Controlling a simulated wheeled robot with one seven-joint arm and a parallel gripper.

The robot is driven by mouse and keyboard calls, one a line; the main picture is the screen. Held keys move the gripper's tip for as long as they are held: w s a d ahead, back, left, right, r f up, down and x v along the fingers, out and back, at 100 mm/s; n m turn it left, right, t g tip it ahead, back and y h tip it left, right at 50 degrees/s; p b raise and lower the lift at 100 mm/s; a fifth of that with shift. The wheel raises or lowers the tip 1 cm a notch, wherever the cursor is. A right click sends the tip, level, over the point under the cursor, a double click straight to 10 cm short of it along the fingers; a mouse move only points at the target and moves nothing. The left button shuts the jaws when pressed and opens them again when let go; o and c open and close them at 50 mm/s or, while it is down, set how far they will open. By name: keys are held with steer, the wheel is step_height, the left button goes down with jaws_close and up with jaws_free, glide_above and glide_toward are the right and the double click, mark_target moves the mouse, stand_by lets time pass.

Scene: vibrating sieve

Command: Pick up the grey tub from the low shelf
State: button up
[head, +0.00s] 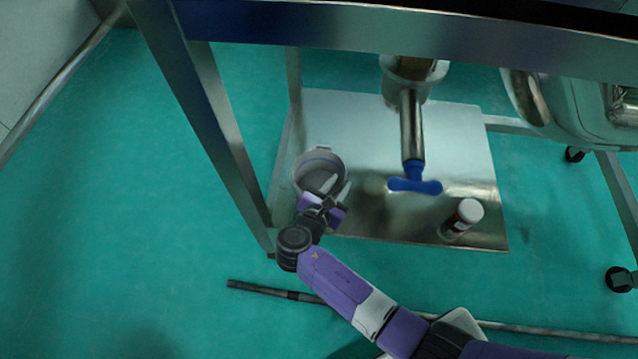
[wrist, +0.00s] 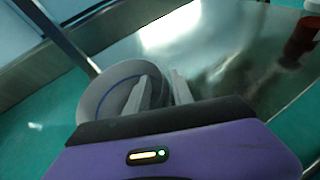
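The grey tub (head: 308,165) stands on the left part of the low metal shelf (head: 455,135). It is round and open at the top, with a small tab at its rim. My gripper (head: 338,187) is at the tub's near right side, with its two light fingers apart. In the wrist view the tub (wrist: 92,98) shows left of and behind my gripper (wrist: 163,88). One finger overlaps the tub's opening and the other lies to the right of its rim. I cannot tell whether either finger touches the wall. The tub's near side is partly hidden.
A metal pipe with a blue T-handle (head: 414,185) hangs above the shelf's middle. A white-capped bottle (head: 467,212) stands at the shelf's front right. A table leg (head: 215,115) rises left of the tub, and the tabletop edge (head: 400,40) spans above.

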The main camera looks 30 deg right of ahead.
steer(key=shift+w+d+f, duration=0.15)
steer(key=shift+w+d, duration=0.2)
steer(key=shift+d, duration=0.05)
steer(key=c, duration=0.6)
jaws_close()
steer(key=shift+s+f, duration=0.1)
steer(key=shift+f, duration=0.1)
stand_by(0.4)
